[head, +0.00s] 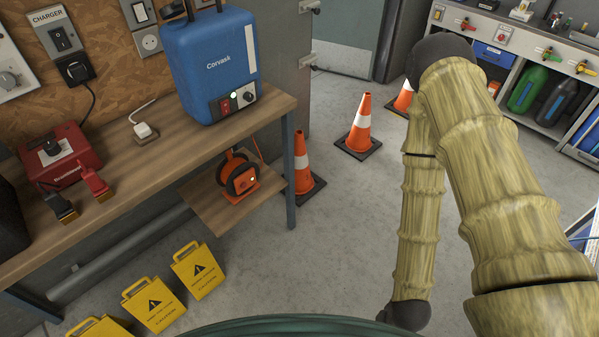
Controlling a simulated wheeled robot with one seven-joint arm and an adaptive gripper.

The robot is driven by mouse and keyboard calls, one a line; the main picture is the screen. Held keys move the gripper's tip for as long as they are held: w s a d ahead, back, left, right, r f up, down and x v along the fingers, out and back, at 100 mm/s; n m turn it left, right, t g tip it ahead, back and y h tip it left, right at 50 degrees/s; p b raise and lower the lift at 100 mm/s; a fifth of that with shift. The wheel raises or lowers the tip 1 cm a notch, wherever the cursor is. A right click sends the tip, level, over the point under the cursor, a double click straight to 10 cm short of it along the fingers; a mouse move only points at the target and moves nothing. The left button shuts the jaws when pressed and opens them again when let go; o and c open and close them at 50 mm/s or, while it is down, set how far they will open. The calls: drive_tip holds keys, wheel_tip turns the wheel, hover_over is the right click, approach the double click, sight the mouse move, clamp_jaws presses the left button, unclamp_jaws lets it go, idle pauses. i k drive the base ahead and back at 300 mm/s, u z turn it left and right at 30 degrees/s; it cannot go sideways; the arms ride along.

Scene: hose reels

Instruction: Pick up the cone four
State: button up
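Three orange traffic cones with white bands and dark square bases stand upright on the floor. One cone (303,168) is beside the workbench leg. A second cone (361,127) is to its right and farther back. A third cone (403,99) is farther still, partly hidden by my arm. No number shows on any of them, so I cannot tell which is cone four. My arm, with a bamboo-like surface, fills the right side of the view and is apart from the nearest cone in the picture. My gripper is not in view.
A wooden workbench (178,120) at left holds a blue Corvass unit (212,70) and a red charger (60,158). An orange reel (240,178) sits on its lower shelf. Yellow warning signs (198,270) stand in front. Grey floor (330,240) is clear in the middle.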

sight(358, 140)
drive_tip(key=z, duration=0.35)
drive_tip(key=i, duration=0.5)
drive_tip(key=z, duration=0.8)
drive_tip(key=i, duration=1.1)
drive_tip(key=u, duration=0.55)
drive_tip(key=i, duration=0.75)
drive_tip(key=u, duration=1.05)
drive_tip(key=i, duration=0.25)
drive_tip(key=u, duration=0.3)
